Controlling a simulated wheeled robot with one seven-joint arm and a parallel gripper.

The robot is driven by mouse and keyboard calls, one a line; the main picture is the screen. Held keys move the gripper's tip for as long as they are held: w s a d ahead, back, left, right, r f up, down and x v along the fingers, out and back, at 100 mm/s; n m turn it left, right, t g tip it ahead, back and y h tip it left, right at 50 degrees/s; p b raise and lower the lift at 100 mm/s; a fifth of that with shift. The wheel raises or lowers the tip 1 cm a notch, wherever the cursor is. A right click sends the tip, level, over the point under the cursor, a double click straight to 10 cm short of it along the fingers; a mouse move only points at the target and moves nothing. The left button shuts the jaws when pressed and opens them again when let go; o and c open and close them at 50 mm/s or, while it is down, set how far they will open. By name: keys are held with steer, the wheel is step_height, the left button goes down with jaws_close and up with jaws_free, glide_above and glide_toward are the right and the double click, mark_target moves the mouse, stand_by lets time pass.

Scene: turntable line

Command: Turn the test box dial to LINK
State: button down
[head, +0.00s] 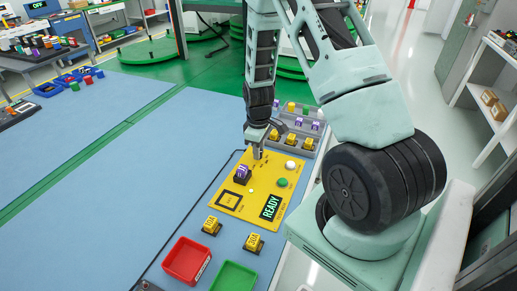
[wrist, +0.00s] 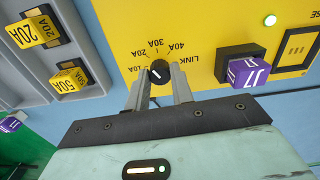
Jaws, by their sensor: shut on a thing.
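The yellow test box (head: 262,189) lies on the blue bench, with a lit READY display (head: 270,207). Its black dial (wrist: 158,71) shows in the wrist view, with LINK, 10A, 20A, 30A and 40A printed around it. The dial has a short white pointer mark, slanted toward the upper left of the picture; I cannot tell surely which label it meets. My gripper (wrist: 160,86) is shut on the dial, one finger on each side. In the head view my gripper (head: 258,153) reaches down at the box's far edge and hides the dial.
A purple block (wrist: 248,72) sits in a black socket on the box. White (head: 291,165) and green (head: 282,182) buttons are at its right. A grey rack (head: 311,128) of fuses stands behind. Two yellow fuses, a red tray (head: 187,260) and a green tray (head: 233,277) lie in front.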

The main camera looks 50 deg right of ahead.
steer(key=m, duration=0.7)
steer(key=m+p, duration=0.1)
steer(key=m, duration=0.5)
steer(key=shift+r+m, duration=0.1)
steer(key=shift+m, duration=0.3)
steer(key=m+p, duration=0.1)
steer(key=m, duration=0.4)
steer(key=shift+m+p, duration=0.65)
steer(key=shift+m, duration=1.85)
steer(key=c, duration=1.2)
jaws_free()
step_height(320, 180, up, 17)
steer(key=p, duration=0.1)
steer(key=shift+r, duration=0.15)
